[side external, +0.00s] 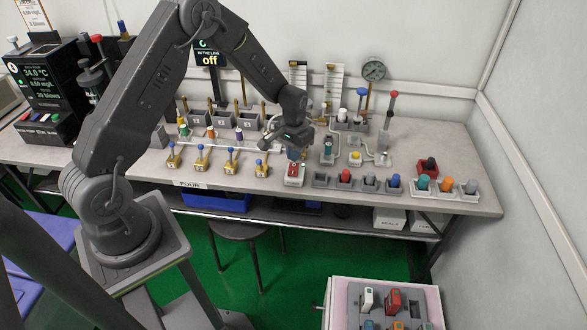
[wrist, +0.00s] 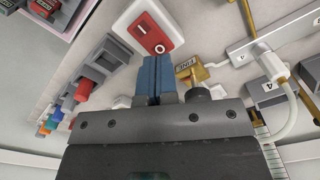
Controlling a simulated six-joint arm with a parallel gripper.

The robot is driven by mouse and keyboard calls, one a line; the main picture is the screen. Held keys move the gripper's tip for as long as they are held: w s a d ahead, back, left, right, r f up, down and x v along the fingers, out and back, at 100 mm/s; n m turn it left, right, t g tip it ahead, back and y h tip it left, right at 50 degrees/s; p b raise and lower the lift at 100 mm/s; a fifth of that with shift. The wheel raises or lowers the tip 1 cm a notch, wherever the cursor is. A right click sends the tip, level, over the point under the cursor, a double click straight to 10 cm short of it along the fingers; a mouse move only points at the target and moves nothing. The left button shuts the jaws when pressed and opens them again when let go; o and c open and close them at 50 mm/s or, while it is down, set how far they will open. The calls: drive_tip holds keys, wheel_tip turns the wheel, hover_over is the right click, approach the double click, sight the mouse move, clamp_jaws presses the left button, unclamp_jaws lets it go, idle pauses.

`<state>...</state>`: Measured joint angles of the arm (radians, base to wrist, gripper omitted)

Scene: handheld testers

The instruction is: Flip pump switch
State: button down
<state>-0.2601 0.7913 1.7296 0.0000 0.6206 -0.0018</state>
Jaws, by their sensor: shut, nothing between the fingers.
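A red rocker switch (wrist: 152,33) sits in a white housing and bears I and O marks. In the side external view the switch (side external: 294,170) is near the bench's front edge. My gripper (side external: 293,154) hangs directly above or close behind it. In the wrist view the blue fingers of my gripper (wrist: 157,62) are shut together with nothing between them. Their tips are just below the rocker in the picture; I cannot tell whether they touch it. A dark wall display (side external: 209,57) reads "off".
A grey holder rack (side external: 358,184) with coloured plugs stands to the right. Tubing and a small pump-like unit (side external: 355,157) lie behind. Open bench is scarce here.

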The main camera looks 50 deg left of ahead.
drive_tip(key=shift+f, duration=1.3)
idle(0.7)
drive_tip(key=shift+r, duration=3.75)
wheel_tip(320, 180, up, 8)
drive_tip(key=t, duration=0.1)
hover_over(294, 165)
drive_tip(key=s+d, duration=0.2)
drive_tip(key=d, duration=0.1)
drive_tip(key=s+d+r+m+t, duration=0.1)
drive_tip(key=s+d+r, duration=0.1)
drive_tip(key=s+r, duration=0.15)
drive_tip(key=s+d+r+t, duration=0.1)
drive_tip(key=s+d+r, duration=0.15)
drive_tip(key=r, duration=0.25)
drive_tip(key=s+d+r+m+t, duration=0.1)
drive_tip(key=s+d+r, duration=0.1)
drive_tip(key=s, duration=0.6)
drive_tip(key=s+d+r+m+t, duration=0.1)
drive_tip(key=s+d+r, duration=0.1)
drive_tip(key=s+r, duration=0.3)
drive_tip(key=s, duration=0.4)
drive_tip(key=shift+d+t, duration=0.2)
drive_tip(key=shift+t, duration=0.1)
